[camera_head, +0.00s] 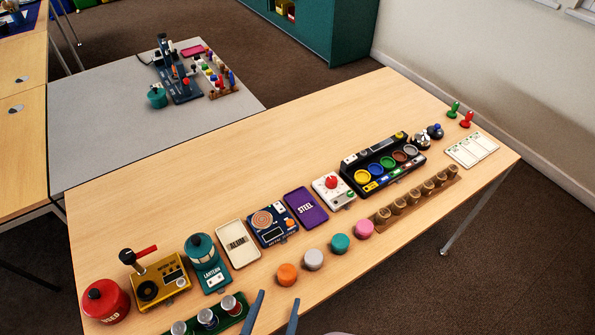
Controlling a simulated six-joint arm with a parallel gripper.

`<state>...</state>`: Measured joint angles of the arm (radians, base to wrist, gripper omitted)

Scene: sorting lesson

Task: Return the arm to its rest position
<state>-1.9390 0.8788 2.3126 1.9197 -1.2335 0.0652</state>
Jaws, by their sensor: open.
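My gripper (274,308) shows at the bottom edge, with two blue-grey fingers spread apart and nothing between them. It is at the near side of the wooden table (330,100), to the right of a green rack (243,309) with several small capped jars. The rest of my arm is mostly out of view below.
An orange puck (287,274), a grey puck (313,260), a teal puck (340,243) and a pink puck (364,229) lie beyond the fingers. The table's far side is clear.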

